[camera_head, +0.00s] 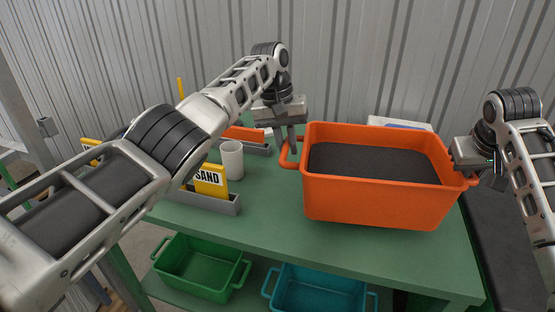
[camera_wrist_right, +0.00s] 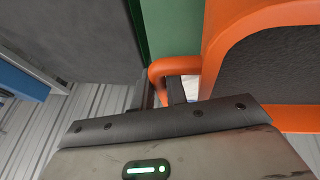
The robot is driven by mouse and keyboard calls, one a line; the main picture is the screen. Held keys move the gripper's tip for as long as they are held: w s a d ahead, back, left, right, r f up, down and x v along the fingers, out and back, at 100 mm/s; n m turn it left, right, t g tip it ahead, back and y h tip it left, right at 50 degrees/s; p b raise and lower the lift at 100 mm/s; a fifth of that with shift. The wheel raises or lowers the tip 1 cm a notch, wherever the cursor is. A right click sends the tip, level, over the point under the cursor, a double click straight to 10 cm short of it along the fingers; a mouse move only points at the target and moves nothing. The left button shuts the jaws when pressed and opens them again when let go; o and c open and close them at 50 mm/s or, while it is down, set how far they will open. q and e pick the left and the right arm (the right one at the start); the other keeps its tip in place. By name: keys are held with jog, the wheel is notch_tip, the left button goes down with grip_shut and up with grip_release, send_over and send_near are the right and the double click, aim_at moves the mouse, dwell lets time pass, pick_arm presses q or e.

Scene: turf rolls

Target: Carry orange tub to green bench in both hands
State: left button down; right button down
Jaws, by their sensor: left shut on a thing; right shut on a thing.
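The orange tub (camera_head: 370,203), filled with dark grey material, is level over the right part of the green bench (camera_head: 270,232). I cannot tell whether its base touches the top. My left gripper (camera_head: 290,147) is shut on the tub's left handle. My right gripper (camera_head: 473,174) is at the right handle; in the right wrist view the gripper (camera_wrist_right: 172,92) is shut on that orange handle (camera_wrist_right: 158,72), with the tub's rim (camera_wrist_right: 228,60) beside it.
A yellow SAND sign (camera_head: 210,180) in a grey holder and a white cup (camera_head: 232,160) stand left of the tub. Green (camera_head: 200,268) and teal (camera_head: 318,292) crates sit below the bench top. A corrugated wall (camera_head: 370,60) rises behind.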

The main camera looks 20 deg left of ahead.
pick_arm(q)
jog(key=shift+f, duration=0.1)
pick_arm(e)
jog(key=shift+f, duration=0.1)
